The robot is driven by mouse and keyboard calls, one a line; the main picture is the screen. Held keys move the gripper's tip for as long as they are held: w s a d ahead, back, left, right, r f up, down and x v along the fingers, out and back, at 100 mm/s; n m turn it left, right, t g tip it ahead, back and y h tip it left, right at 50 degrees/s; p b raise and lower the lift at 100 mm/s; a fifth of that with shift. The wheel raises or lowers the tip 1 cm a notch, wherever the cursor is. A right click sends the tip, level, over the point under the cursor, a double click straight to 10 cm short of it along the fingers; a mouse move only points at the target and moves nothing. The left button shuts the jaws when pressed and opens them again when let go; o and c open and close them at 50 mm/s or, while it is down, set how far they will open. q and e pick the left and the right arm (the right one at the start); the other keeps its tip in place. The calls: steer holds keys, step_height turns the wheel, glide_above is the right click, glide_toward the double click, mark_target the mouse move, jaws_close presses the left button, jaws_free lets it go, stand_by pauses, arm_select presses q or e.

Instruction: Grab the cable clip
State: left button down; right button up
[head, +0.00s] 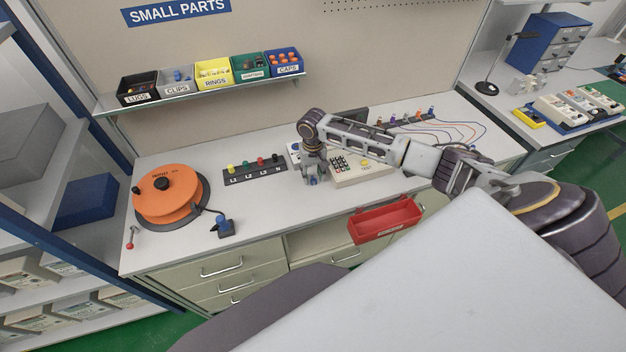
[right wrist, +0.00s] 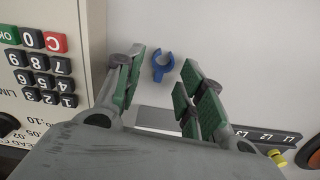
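A blue cable clip (right wrist: 163,67), a small open ring shape with a short stem, lies on the pale worktop in the right wrist view. My right gripper (right wrist: 164,58) is open, with its green-padded fingers to either side of the clip. I cannot tell how far the fingertips are above the worktop. In the head view my right gripper (head: 313,177) points down at the bench between the terminal strip and the keypad meter. The clip is hard to make out there beside the fingers. My left gripper is not in view.
The keypad meter (head: 358,170) stands close to the right of my gripper, and the black terminal strip (head: 254,173) lies to its left. An orange cable reel (head: 168,203) is farther left. A red tray (head: 386,221) sits at the bench's front edge. Labelled bins line the shelf (head: 205,92) above.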

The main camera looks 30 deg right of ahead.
steer(key=shift+f, duration=0.5)
steer(key=c, duration=0.5)
